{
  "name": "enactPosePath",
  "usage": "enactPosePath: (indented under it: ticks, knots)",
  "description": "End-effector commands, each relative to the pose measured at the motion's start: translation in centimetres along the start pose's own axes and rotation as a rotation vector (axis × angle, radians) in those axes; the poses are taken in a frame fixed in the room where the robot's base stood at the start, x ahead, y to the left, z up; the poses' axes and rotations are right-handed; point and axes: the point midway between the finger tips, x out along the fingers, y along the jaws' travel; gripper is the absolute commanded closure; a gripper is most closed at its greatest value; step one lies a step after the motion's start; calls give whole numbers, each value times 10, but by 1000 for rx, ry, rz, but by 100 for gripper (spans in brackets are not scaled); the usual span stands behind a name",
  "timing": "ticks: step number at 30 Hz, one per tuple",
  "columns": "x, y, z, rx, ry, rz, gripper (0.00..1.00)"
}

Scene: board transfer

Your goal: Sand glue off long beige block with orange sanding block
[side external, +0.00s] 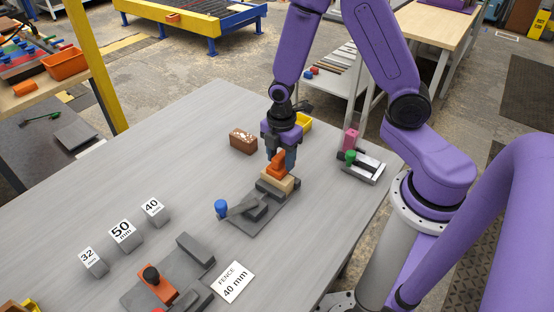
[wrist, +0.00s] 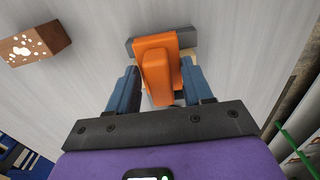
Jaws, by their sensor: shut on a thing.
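The orange sanding block (side external: 278,159) is between the fingers of my gripper (side external: 280,152), which is shut on it. It sits directly over the beige block (side external: 279,182), seemingly touching its top. The beige block rests in a dark grey clamp fixture (side external: 240,222) with a blue knob. In the wrist view the sanding block (wrist: 156,68) fills the space between the blue fingertips of my gripper (wrist: 156,88), with a grey jaw beyond it. The sanding block hides most of the beige block there, and I cannot make out glue on it.
A brown block with white specks (side external: 243,141) lies left of the gripper. A yellow bin (side external: 304,122) stands behind. A green-knobbed fixture (side external: 362,165) is at the right. Grey size blocks (side external: 124,236), a fence card (side external: 233,282) and another orange-topped fixture (side external: 158,284) stand nearer. The table's left side is clear.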

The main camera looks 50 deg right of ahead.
Motion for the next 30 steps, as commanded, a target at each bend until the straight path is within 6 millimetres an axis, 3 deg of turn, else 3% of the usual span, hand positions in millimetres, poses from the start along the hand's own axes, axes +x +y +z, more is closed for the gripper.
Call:
enactPosePath:
  ticks: [14, 16, 19, 30]
  knots:
    - [0, -1, -43, -8, 0, 0, 78]
    - [-4, 0, -41, -4, 1, 2, 78]
    - [-28, 1, -41, -4, 4, 7, 78]
    - [-60, 0, -41, -6, 2, 4, 78]
